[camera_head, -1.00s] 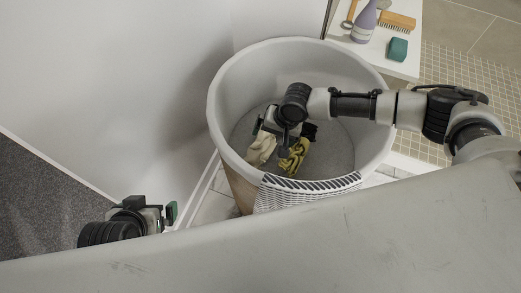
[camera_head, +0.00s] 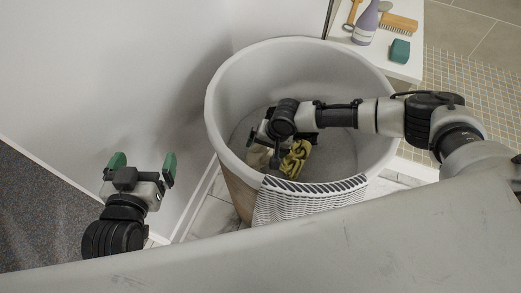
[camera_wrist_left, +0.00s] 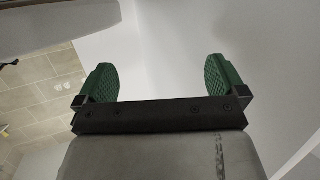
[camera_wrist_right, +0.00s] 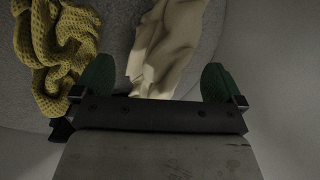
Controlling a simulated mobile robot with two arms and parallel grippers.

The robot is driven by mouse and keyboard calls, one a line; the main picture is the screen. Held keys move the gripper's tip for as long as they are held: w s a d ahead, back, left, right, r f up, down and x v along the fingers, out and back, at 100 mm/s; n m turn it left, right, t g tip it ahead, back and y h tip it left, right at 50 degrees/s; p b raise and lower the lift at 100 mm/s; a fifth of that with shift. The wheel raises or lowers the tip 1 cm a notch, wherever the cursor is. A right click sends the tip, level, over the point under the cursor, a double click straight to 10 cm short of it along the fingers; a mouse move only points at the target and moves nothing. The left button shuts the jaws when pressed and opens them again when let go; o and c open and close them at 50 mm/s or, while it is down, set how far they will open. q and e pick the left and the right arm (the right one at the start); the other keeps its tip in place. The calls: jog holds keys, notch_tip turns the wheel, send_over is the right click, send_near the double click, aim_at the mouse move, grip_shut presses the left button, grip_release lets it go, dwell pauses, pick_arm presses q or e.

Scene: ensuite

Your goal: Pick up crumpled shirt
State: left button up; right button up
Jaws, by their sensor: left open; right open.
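A cream crumpled cloth (camera_wrist_right: 168,45), which looks like the shirt, lies on the grey floor of the round basket (camera_head: 226,95). In the head view it (camera_head: 257,158) is mostly hidden by my right gripper. My right gripper (camera_wrist_right: 158,85) is down inside the basket, open, with the near end of the cream cloth between its fingers in the right wrist view. A yellow knitted cloth (camera_wrist_right: 55,55) lies beside it and also shows in the head view (camera_head: 295,160). My left gripper (camera_head: 142,164) is open and empty, outside the basket on the left.
A patterned white cloth (camera_head: 310,200) hangs over the basket's near rim. A white shelf (camera_head: 395,62) at the back right holds a purple bottle (camera_head: 365,25), a brush (camera_head: 398,22) and a green block (camera_head: 400,50). A white wall (camera_head: 120,70) stands close on the left.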

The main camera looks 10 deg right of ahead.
aim_at(265, 149)
jog(key=b+x, duration=0.1)
jog(key=x, duration=0.1)
jog(key=b+x, duration=0.1)
jog(key=shift+w+f, duration=0.25)
jog(key=shift+f, duration=0.1)
jog(key=shift+s, duration=0.1)
pick_arm(q)
notch_tip(265, 149, up, 7)
jog(key=d+t+h, duration=0.1)
jog(key=t+h, duration=0.1)
jog(key=t, duration=0.4)
jog(key=shift+d, duration=0.25)
pick_arm(e)
jog(key=shift+s+a+f, duration=0.1)
jog(key=shift+a+f, duration=0.05)
jog(key=c, duration=0.7)
